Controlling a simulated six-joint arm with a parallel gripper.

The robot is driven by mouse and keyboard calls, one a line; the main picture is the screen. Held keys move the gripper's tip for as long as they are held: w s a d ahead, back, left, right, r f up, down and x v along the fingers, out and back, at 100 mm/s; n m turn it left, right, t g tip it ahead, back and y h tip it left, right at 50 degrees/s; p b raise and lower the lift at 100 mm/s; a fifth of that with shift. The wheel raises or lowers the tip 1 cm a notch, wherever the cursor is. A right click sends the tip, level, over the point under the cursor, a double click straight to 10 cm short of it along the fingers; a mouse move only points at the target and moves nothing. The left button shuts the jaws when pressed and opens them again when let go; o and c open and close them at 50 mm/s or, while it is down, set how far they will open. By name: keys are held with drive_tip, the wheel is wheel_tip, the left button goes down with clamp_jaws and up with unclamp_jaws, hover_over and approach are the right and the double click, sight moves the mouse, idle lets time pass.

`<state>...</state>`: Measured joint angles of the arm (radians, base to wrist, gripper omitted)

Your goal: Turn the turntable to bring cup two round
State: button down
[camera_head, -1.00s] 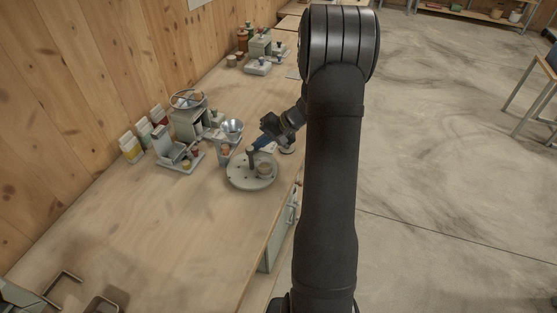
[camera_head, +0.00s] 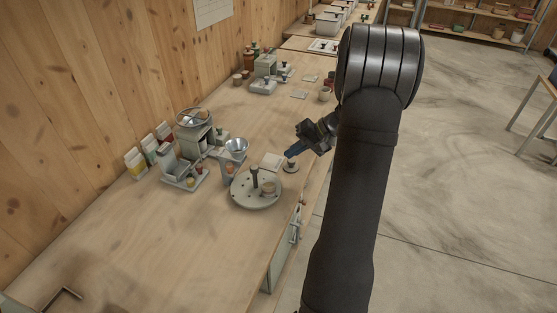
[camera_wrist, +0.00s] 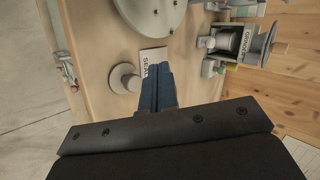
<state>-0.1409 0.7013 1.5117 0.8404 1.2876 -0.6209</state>
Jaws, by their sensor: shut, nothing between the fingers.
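The turntable (camera_head: 242,199) is a round pale grey disc with holes, on the bench near its front edge. A dark upright post (camera_head: 255,177) stands on it. One brownish cup (camera_head: 269,188) sits right of the post; no number on it is readable. The turntable's edge also shows at the top of the wrist view (camera_wrist: 165,24). My gripper (camera_head: 290,153) is beyond and right of the turntable, apart from it. Its blue fingers (camera_wrist: 158,70) are shut and empty, near a plate marked SEAL (camera_wrist: 150,57).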

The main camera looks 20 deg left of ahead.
sight(265, 172)
wheel_tip(265, 172, up, 5)
drive_tip(key=m+t+h, duration=0.2)
drive_tip(key=m+h, duration=0.3)
drive_tip(key=m, duration=1.3)
drive_tip(key=x, duration=0.7)
drive_tip(key=s+x, duration=0.1)
drive_tip(key=x, duration=0.2)
drive_tip(key=shift+a, duration=0.5)
drive_tip(key=shift+s+a+r, duration=0.1)
drive_tip(key=shift+s+a, duration=0.1)
drive_tip(key=shift+a, duration=0.4)
drive_tip(key=shift+s+a, duration=0.2)
drive_tip(key=shift+a, duration=0.4)
drive_tip(key=shift+s+a, duration=0.2)
drive_tip(key=shift+a, duration=0.45)
drive_tip(key=shift+a, duration=0.1)
